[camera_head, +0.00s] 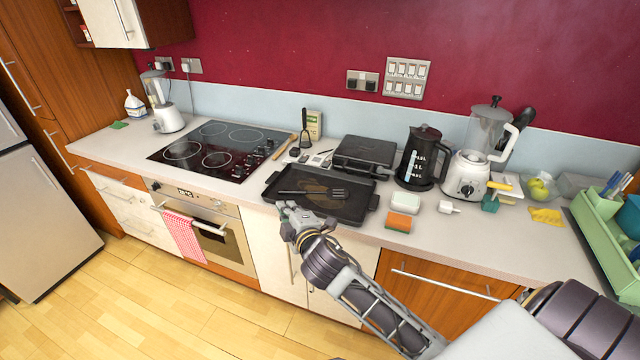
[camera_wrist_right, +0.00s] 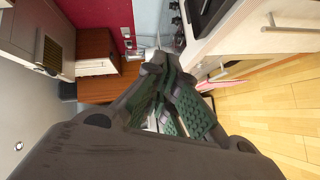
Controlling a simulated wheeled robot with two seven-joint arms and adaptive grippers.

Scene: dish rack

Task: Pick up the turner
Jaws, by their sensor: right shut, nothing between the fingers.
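The turner (camera_head: 338,193) is dark with a slotted head and lies flat in the black tray (camera_head: 352,214) on the counter. Its handle points left and its head points right. My right gripper (camera_head: 283,207) is at the front left edge of the tray, near the handle end, and looks apart from the turner. In the right wrist view the fingers (camera_wrist_right: 172,100) with green pads are close together and hold nothing. The turner cannot be made out in that view. My left gripper is not in view.
A black cooktop (camera_head: 218,149) lies left of the tray. A closed grill (camera_head: 365,155) and a black kettle (camera_head: 420,160) stand behind it. An orange sponge (camera_head: 398,222) and a white dish (camera_head: 405,202) sit to its right, then a blender (camera_head: 466,175) and a green rack (camera_head: 597,215).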

